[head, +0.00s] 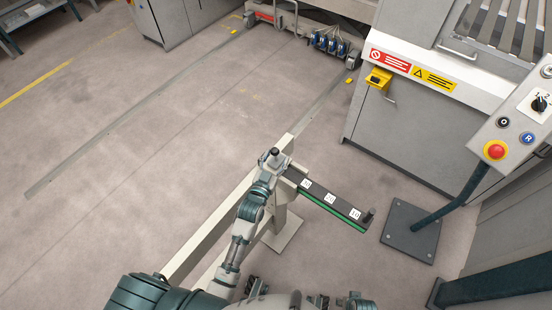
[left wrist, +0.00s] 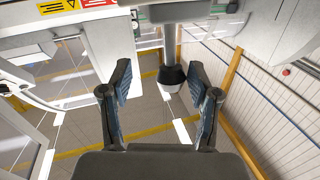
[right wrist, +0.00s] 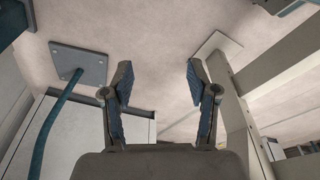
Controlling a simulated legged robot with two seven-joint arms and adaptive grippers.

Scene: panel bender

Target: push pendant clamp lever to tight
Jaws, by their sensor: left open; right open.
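The grey pendant box (head: 515,125) stands at the right of the head view on a bent teal pole (head: 455,203). It carries a red emergency button, a black rotary switch and small buttons. I cannot make out a clamp lever in any view. My left gripper (head: 272,160) is small in the head view, above the beige rail and well left of the pendant. In the left wrist view its fingers (left wrist: 161,85) are apart, with nothing between them; a grey cylinder with a black collar (left wrist: 172,74) shows beyond. My right gripper (right wrist: 160,85) is open and empty.
A dark strip with white labels and a green edge (head: 330,200) extends right from the rail (head: 215,222), ending at a black knob (head: 368,214). The pole's floor plate (head: 410,230) also shows in the right wrist view (right wrist: 78,62). A grey machine cabinet (head: 405,125) stands behind. The left floor is clear.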

